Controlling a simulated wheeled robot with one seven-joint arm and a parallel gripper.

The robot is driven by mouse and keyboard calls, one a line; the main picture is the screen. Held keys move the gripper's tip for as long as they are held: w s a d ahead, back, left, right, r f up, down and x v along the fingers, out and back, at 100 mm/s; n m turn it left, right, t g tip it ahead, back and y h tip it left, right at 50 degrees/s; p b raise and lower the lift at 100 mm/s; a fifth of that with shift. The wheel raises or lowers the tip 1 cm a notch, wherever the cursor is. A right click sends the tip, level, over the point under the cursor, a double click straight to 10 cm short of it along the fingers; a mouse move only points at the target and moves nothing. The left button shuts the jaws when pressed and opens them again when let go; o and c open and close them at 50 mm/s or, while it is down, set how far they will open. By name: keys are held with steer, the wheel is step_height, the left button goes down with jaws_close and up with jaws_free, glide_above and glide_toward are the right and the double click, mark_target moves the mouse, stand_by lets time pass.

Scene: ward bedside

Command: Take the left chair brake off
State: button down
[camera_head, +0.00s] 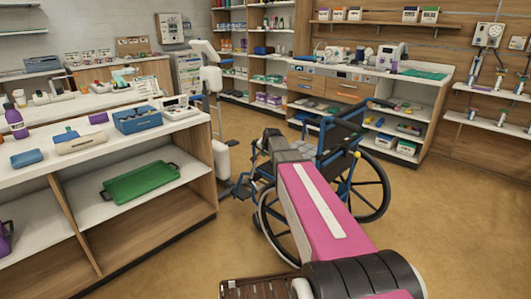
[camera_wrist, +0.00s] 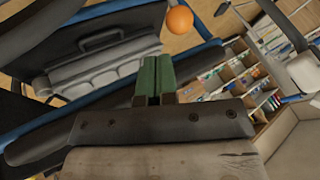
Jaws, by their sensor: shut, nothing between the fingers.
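The wheelchair (camera_head: 343,135), with a blue frame and large black wheels, stands in the middle of the floor in the head view. A small yellow-orange ball knob (camera_head: 357,154) shows on it, right of my arm. In the wrist view an orange ball knob (camera_wrist: 180,20) is at the top, beyond and slightly right of my fingertips, apart from them. Blue tubes and dark parts of the chair (camera_wrist: 205,52) lie around it. My gripper (camera_wrist: 153,68) has green fingertips pressed together, with nothing between them. In the head view my arm hides the gripper and part of the chair.
A white-topped shelf unit (camera_head: 195,122) with a green tray (camera_head: 140,184) stands at left. A grey-white stand (camera_head: 213,115) is behind the chair's left side. A counter with shelves (camera_head: 430,90) runs along the back right. The brown floor (camera_head: 450,220) at right is clear.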

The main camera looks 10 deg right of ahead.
steer(key=x, duration=0.6)
steer(key=shift+w, duration=0.15)
steer(key=shift+f, duration=0.15)
steer(key=w+a+r+n+g+h, duration=0.1)
steer(key=w+a+g+h, duration=0.2)
steer(key=w+a+g, duration=0.2)
steer(key=shift+w+a+r+h, duration=0.4)
steer(key=shift+w+a, duration=1.35)
steer(key=shift+w, duration=1.6)
